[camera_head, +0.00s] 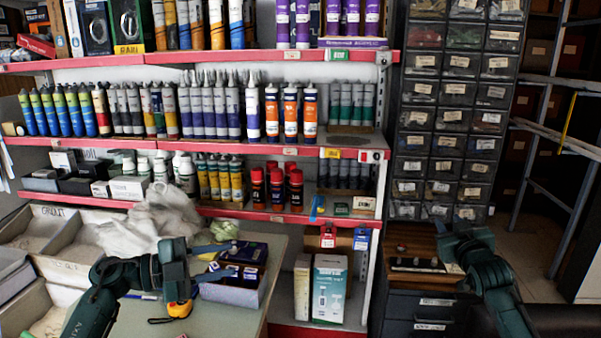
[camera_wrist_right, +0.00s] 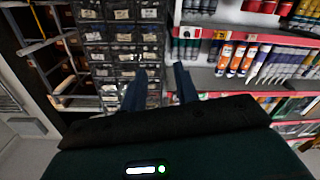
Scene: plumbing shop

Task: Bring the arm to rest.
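My left arm (camera_head: 105,290) comes in from the lower left of the head view and bends over the table. Its gripper (camera_head: 230,259) points right with two blue-grey fingers apart, above or in front of small dark boxes; I see nothing held between them. My right arm (camera_head: 490,275) rises at the lower right in front of the drawer cabinet. Its fingers are hard to make out in the head view. In the right wrist view the right gripper (camera_wrist_right: 159,72) shows two fingers apart with nothing between them.
A table (camera_head: 225,318) holds a plastic bag (camera_head: 150,225), an open carton (camera_head: 235,292) and a yellow-orange tape measure (camera_head: 180,308). Shelves (camera_head: 290,152) of tubes and bottles stand behind. A small-drawer cabinet (camera_head: 455,120) and a low dark cabinet (camera_head: 415,300) are at right.

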